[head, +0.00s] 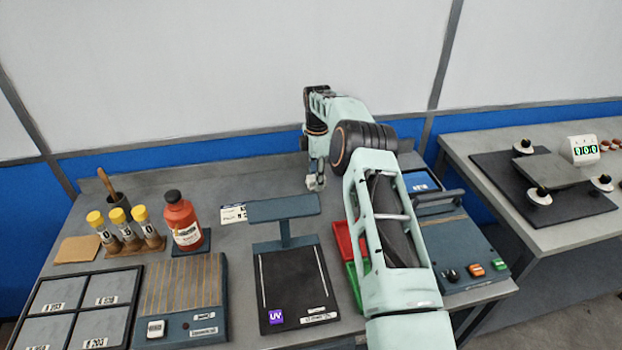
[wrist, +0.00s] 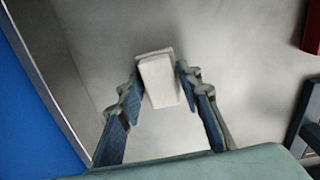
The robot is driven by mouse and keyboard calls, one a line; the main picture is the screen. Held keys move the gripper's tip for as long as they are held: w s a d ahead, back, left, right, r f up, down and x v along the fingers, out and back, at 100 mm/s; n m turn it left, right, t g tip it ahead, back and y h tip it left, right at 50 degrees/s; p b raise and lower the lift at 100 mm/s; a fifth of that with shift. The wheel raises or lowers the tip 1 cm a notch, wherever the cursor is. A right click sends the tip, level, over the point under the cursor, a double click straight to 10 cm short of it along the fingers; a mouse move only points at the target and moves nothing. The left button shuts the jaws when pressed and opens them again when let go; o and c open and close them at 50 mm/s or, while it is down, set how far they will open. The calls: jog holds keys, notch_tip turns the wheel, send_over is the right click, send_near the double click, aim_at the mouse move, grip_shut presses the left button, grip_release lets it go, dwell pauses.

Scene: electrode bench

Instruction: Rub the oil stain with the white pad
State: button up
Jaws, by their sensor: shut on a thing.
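My gripper (head: 316,172) is at the back middle of the bench, low over the grey top. It is shut on the white pad (head: 315,184). In the wrist view, the pad (wrist: 161,84) sits between the two blue-lined fingers of my gripper (wrist: 157,88), a pale block with a slightly wider edge at its far end. I cannot tell whether the pad touches the bench. I cannot make out the oil stain in either view; the pad, gripper or arm may hide it.
A UV lamp stand (head: 284,207), red bottle (head: 182,222) and yellow-capped vials (head: 118,216) stand to the left. Red (head: 343,240) and green (head: 353,278) trays lie partly behind my arm. A device with buttons (head: 460,250) is at right. The blue wall strip (head: 220,150) borders the back.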

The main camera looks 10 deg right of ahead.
aim_at(302, 187)
jog(key=shift+s+d+f, duration=0.15)
jog(key=shift+d, duration=2.3)
jog(key=shift+a+r, duration=0.15)
jog(key=shift+a, duration=0.7)
jog(key=shift+a+r, duration=0.1)
jog(key=shift+a, duration=0.75)
jog(key=shift+a+f, duration=0.15)
jog(key=shift+a, duration=2.95)
jog(key=shift+r+p, duration=1.75)
jog(key=shift+r, duration=1.3)
